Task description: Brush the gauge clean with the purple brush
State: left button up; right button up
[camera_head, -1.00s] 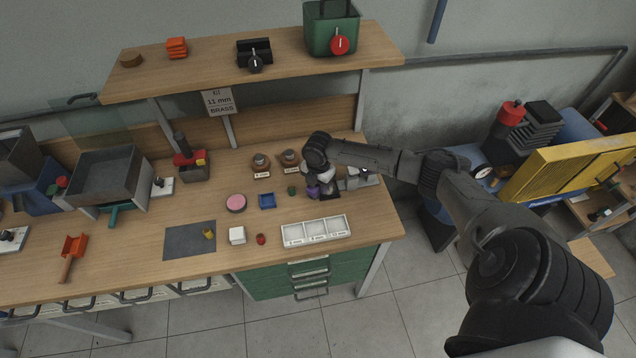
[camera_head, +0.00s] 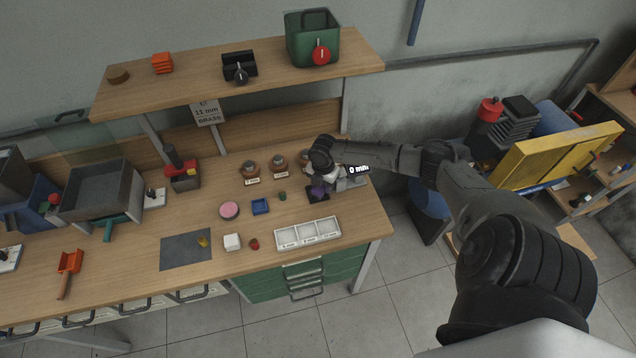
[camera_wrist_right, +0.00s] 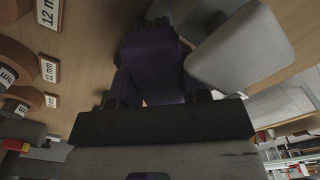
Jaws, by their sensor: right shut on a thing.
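My right gripper (camera_head: 322,180) is over the right end of the workbench, shut on the purple brush (camera_head: 318,190). In the right wrist view, the dark purple brush (camera_wrist_right: 155,58) extends away from the jaws; its bristles cannot be made out. A grey device (camera_head: 350,183), which may be the gauge, stands just right of the gripper, partly hidden by my arm. A black "0 mm" label shows above it. A pale grey rounded block (camera_wrist_right: 240,50) is close beside the brush in the wrist view; contact cannot be told. My left gripper is out of view.
A white three-part tray (camera_head: 308,233) lies in front of the gripper. Labelled round pieces (camera_head: 250,168) stand behind and to its left. A blue dish (camera_head: 261,206) and pink disc (camera_head: 229,210) lie left. An upper shelf (camera_head: 215,80) overhangs the back.

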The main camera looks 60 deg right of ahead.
jog(key=shift+s+d+f, duration=0.1)
jog(key=shift+s+d, duration=0.25)
jog(key=shift+d, duration=0.05)
jog(key=shift+p, duration=0.4)
jog(key=shift+c, duration=0.3)
jog(key=shift+w+a+f, duration=0.1)
jog(key=shift+w, duration=0.05)
jog(key=shift+w+a+f, duration=0.1)
jog(key=shift+w+a, duration=0.35)
jog(key=shift+w, duration=0.05)
jog(key=shift+w+a, duration=1.55)
jog(key=shift+w, duration=0.1)
jog(key=shift+d+r, duration=0.1)
jog(key=shift+r, duration=0.1)
